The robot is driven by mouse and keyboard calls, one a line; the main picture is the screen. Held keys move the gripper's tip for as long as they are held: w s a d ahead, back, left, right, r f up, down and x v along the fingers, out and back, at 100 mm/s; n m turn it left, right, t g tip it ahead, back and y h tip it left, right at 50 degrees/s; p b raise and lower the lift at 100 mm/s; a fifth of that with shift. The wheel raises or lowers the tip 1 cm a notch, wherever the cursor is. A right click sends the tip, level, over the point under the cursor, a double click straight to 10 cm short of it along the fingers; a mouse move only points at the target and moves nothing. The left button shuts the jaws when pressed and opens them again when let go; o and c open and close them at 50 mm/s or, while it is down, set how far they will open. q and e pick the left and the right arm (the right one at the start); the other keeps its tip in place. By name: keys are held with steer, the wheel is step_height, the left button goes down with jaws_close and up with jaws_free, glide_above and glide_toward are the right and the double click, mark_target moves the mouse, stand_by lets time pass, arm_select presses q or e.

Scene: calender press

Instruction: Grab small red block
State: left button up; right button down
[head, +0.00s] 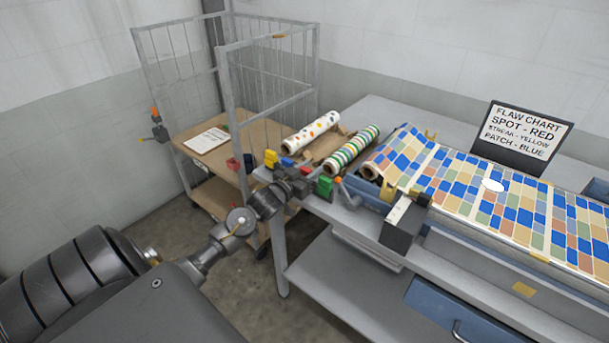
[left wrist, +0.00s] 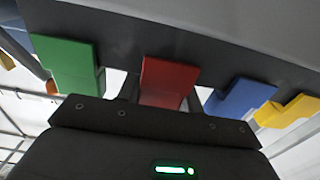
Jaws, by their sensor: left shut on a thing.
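The small red block (left wrist: 168,82) is in the middle of the left wrist view, between the two fingers of my left gripper (left wrist: 163,95). My left gripper is shut on it. In the head view, my left gripper (head: 298,178) is at the near left edge of the table and the red block (head: 306,170) shows only in part behind it. The block is still in its row, with a green block (left wrist: 68,65) on one side and a blue block (left wrist: 240,97) on the other. My right gripper is not in view.
A yellow block (left wrist: 288,111) ends the row beside the blue one. Patterned rolls (head: 352,148) lie on the grey table (head: 375,110) behind the row. A wire-sided cart (head: 190,150) stands at left, and a flaw chart sign (head: 522,137) at right.

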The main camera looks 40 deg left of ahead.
arm_select(q)
steer(key=shift+r, duration=0.15)
steer(key=shift+c, duration=0.3)
steer(key=shift+r, duration=0.25)
step_height(320, 180, up, 2)
steer(key=shift+r+b, duration=0.1)
steer(key=shift+b, duration=0.45)
steer(key=s+d+r+b, duration=0.1)
steer(key=s+d+r, duration=0.7)
steer(key=d+r, duration=0.2)
steer(key=shift+d+b, duration=0.3)
steer(key=shift+d, duration=0.5)
